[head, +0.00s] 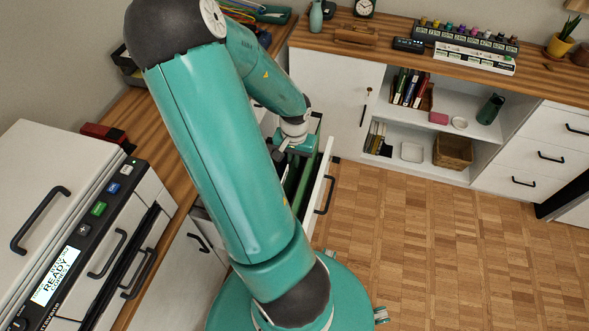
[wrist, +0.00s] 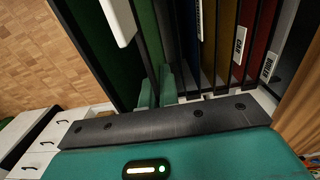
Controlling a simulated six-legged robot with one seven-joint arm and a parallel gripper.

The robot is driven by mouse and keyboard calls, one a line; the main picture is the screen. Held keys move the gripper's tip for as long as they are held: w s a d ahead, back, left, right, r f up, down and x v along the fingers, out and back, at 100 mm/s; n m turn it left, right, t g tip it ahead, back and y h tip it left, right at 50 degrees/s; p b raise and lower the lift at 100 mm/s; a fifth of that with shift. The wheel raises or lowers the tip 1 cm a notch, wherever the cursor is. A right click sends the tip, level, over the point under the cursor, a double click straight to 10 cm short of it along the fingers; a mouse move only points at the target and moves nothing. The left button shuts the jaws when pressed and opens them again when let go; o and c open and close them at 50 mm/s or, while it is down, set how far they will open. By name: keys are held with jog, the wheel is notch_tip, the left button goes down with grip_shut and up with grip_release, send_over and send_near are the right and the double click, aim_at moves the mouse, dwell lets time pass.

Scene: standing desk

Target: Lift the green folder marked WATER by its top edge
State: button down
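Green folders (head: 292,182) hang in the open drawer, partly hidden behind my arm. In the wrist view a green folder (wrist: 146,30) stands beside a dark divider. A white tab (wrist: 118,20) sticks up near it, its writing not readable from here, so I cannot tell which folder is marked WATER. My gripper (wrist: 157,88) is down at the folder tops, its two teal fingers close together with a thin dark edge between them. I cannot tell whether they press on a folder edge. In the head view my gripper (head: 290,150) is over the drawer, largely hidden.
To the right in the wrist view stand a yellow folder (wrist: 226,40) and a red folder (wrist: 262,40) with a CAR label (wrist: 239,44). The drawer front (head: 321,185) is close on the right. A printer (head: 60,230) stands left. The parquet floor (head: 430,240) is clear.

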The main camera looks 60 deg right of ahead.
notch_tip(320, 180, up, 10)
jog(key=shift+r, duration=0.25)
dwell(0.4)
jog(key=shift+r, duration=2.55)
